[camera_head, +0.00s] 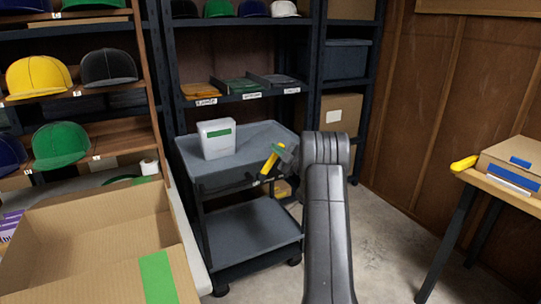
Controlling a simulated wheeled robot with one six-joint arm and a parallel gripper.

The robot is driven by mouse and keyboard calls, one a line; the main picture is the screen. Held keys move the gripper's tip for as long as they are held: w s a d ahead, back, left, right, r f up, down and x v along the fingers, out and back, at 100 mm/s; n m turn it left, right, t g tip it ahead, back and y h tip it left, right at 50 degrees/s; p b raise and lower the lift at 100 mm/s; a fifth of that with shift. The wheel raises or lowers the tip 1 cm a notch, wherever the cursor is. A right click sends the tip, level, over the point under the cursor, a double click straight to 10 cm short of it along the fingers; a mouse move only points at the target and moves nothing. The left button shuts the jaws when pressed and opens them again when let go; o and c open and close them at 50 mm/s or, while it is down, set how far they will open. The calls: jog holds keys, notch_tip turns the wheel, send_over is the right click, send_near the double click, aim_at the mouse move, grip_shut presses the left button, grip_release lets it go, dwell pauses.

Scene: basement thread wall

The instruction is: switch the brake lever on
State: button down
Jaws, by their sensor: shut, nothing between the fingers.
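A grey two-shelf cart (252,238) stands in the middle. A slanted yellow bar (268,165), which looks like the brake lever, shows at the front right of its upper tray. Its upper end is to the right and its lower end to the left. My gripper (281,153) is at the end of my dark arm, right beside the yellow bar's upper end. It is shut and holds nothing. I cannot tell whether it touches the bar. The arm hides the cart's right side, and the lever's mounting is too small to make out.
A white box with a green label (217,139) stands on the cart's tray. An open cardboard box (100,245) fills the lower left. Shelves with caps (60,146) stand behind. A wooden table (505,187) is at right. The floor (395,235) between is clear.

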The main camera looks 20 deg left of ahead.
jog(key=shift+w+d+f+m+b, duration=0.3)
jog(key=shift+w+d+f+b, duration=0.2)
jog(key=shift+w+d+b, duration=0.2)
jog(key=shift+f, duration=0.1)
jog(key=shift+a, duration=0.1)
jog(key=s+d, duration=0.6)
jog(key=shift+s+d+r, duration=0.35)
jog(key=shift+s+r, duration=0.05)
dwell(0.3)
